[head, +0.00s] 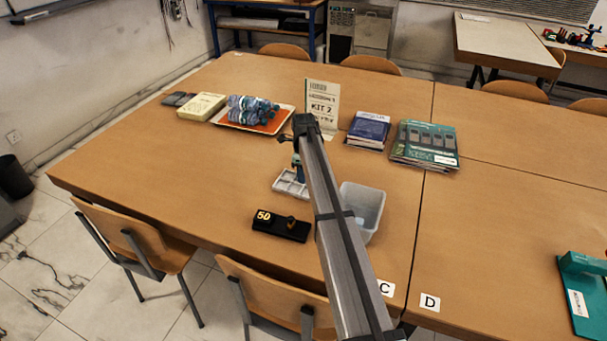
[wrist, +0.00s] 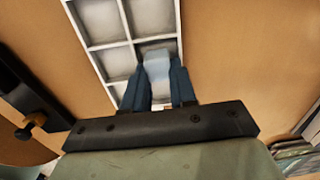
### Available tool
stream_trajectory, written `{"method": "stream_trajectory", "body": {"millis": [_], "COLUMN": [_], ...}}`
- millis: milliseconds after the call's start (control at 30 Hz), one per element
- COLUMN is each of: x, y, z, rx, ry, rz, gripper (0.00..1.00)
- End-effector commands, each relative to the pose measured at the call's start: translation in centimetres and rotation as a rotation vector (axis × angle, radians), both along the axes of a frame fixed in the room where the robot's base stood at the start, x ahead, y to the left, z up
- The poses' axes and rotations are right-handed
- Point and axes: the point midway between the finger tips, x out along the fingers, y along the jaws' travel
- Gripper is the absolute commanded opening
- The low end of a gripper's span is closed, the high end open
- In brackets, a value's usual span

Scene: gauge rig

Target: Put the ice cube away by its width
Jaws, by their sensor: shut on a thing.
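The ice cube (wrist: 157,66) is a pale, bluish block between my fingertips in the wrist view. My gripper (wrist: 158,82) has dark blue fingers and is shut on it. The cube is over or in a compartment of the white divided tray (wrist: 107,46); I cannot tell how high it sits. The tray's other visible compartments look empty. In the head view my gripper (head: 297,170) is at the tray (head: 283,185), and my arm hides part of the tray and the cube. A black gauge block marked 50 (head: 281,225) lies in front of the tray.
A translucent grey bin (head: 364,207) stands right of my arm. Behind are an orange tray (head: 270,122) with bluish items, a KIT 2 card (head: 322,105), and books (head: 368,130). The table left of the white tray is clear.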

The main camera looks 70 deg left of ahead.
Motion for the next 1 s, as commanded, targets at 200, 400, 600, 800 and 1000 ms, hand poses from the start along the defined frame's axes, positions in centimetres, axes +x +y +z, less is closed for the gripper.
{"method": "stream_trajectory", "body": {"millis": [200, 400, 600, 800, 1000], "x": [-0.11, -0.11, -0.12, -0.18, -0.31], "y": [-0.3, -0.3, -0.29, -0.32, -0.44], "z": [-1.72, -2.08, -2.07, -2.07, -2.06], "rx": [-0.011, -0.011, -0.01, -0.011, -0.013], "ry": [0.004, 0.005, 0.004, 0.006, 0.008], "rz": [0.0, 0.001, 0.001, 0.001, 0.001], "gripper": [0.0, 0.0, 0.4, 0.52, 0.52]}}
